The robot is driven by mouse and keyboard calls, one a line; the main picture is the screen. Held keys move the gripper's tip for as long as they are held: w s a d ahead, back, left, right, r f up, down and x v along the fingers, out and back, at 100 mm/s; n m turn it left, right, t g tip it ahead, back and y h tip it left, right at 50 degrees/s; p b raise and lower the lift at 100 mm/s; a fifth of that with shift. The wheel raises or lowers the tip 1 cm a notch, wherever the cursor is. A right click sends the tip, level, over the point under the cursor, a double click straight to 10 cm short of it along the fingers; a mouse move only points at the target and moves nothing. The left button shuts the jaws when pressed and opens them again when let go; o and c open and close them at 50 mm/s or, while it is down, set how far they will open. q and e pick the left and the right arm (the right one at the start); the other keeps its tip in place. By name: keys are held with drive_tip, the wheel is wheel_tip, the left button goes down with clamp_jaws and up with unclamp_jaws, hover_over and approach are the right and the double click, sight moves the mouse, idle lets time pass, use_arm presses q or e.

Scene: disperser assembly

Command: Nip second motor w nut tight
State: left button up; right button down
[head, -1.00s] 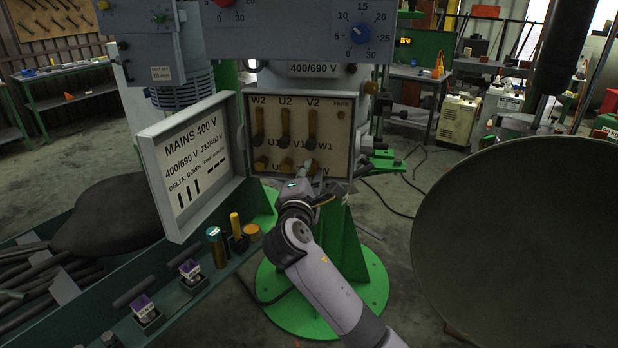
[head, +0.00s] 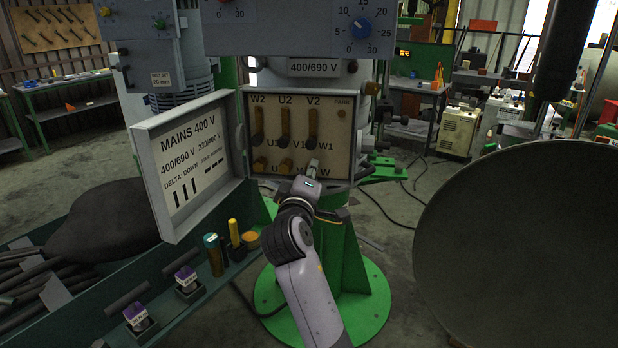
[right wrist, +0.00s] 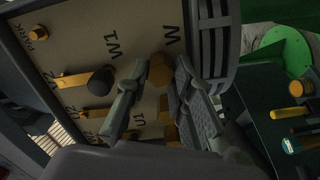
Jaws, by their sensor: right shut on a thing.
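The motor's terminal board (head: 330,105) faces me inside an open box, with brass posts and links marked W2, U2, V2 above and U1, V1, W1 below. The bottom row is marked U, V, W. My right gripper (head: 313,168) reaches up to the W place at the lower right. In the right wrist view my right gripper (right wrist: 160,68) has its two fingers on either side of the brass W nut (right wrist: 160,72) and is shut on it. In the head view the gripper hides that nut. My left gripper is not in view.
The open cover (head: 200,160) with the MAINS 400 V label hangs left of the board. A bench tray (head: 215,290) at lower left holds a teal cylinder (head: 214,252), a yellow-handled tool (head: 234,235) and small purple-topped boxes (head: 186,277). A large dark disc (head: 530,240) fills the right.

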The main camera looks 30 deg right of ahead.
drive_tip(key=shift+f+m, duration=0.1)
drive_tip(key=shift+m, duration=0.2)
drive_tip(key=c, duration=1.4)
unclamp_jaws()
drive_tip(key=v, duration=0.7)
drive_tip(key=shift+s+a, duration=0.15)
drive_tip(key=shift+s, duration=0.1)
